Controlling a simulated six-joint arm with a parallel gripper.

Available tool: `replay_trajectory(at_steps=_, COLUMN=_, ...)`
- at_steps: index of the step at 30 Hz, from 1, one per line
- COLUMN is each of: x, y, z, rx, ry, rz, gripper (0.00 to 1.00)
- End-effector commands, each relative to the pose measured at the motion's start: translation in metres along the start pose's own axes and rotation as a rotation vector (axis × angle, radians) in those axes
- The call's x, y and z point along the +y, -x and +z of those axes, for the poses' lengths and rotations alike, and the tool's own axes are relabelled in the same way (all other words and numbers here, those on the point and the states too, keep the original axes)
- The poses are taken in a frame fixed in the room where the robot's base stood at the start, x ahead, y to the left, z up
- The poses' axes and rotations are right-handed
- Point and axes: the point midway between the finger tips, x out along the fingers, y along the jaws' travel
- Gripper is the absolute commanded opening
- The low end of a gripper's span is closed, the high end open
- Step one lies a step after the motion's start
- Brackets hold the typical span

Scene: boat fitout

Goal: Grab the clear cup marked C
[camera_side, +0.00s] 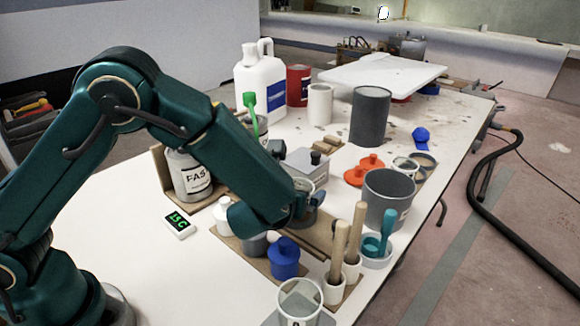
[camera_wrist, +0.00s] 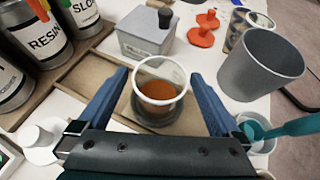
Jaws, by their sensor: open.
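In the wrist view a clear cup (camera_wrist: 161,86) with amber liquid stands upright on a dark round base. No letter shows on it from this angle. My gripper (camera_wrist: 161,76) is open, with one blue finger to the left and one to the right of this cup; whether either touches it I cannot tell. In the side view my gripper (camera_side: 303,205) is low over the wooden tray area and mostly hides what is there. Another clear cup (camera_side: 300,298) stands at the front edge of the side view, its dark letter cut off and unreadable.
A grey box (camera_wrist: 147,32) with a black knob stands just behind the cup. A grey bucket (camera_wrist: 262,66) and a teal-handled tool (camera_wrist: 285,128) are close on the right. Cans, including one marked RESIN (camera_wrist: 35,38), stand at left.

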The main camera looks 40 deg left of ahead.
Motion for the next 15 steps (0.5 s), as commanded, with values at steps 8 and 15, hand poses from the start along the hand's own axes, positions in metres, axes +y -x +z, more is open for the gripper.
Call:
replay_trajectory(at_steps=8, x=0.0002, y=-0.0083, z=0.0002, rx=0.0, ry=-0.001, rz=-0.001, gripper=1.0)
replay_trajectory(at_steps=15, x=0.0002, y=-0.0079, z=0.0002, rx=0.0, ry=-0.001, rz=0.0, gripper=0.46)
